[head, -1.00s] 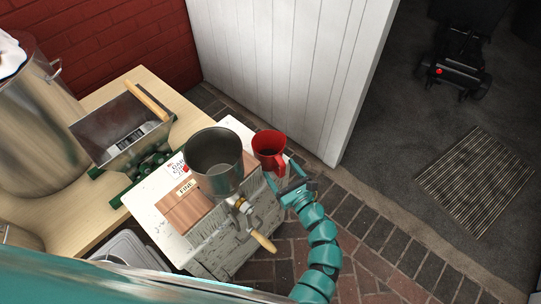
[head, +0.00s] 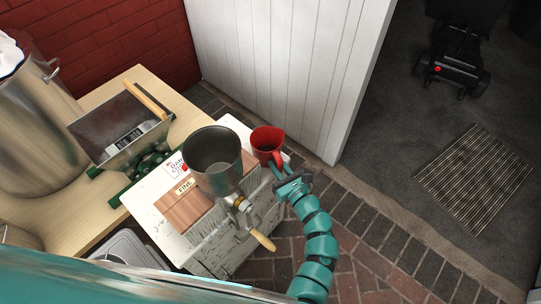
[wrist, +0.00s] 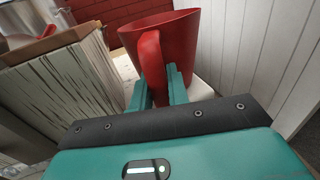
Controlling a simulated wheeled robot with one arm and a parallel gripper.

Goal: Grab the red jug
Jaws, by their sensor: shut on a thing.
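The red jug (head: 267,140) stands upright at the back right corner of the white cabinet top, with its handle toward me. In the wrist view the red jug (wrist: 177,48) fills the upper middle. My gripper (head: 279,163) reaches it from the front right. In the wrist view my gripper's teal fingers (wrist: 160,88) lie on either side of the jug's handle (wrist: 152,66) and are shut on it. The jug's base is partly hidden by the fingers.
A grain mill with a metal hopper (head: 213,160) and a wooden-handled crank (head: 262,239) stands close left of the jug. A white panelled wall (head: 280,70) rises behind it. A metal bin (head: 112,128) sits on the wooden table at left. Brick floor lies open at right.

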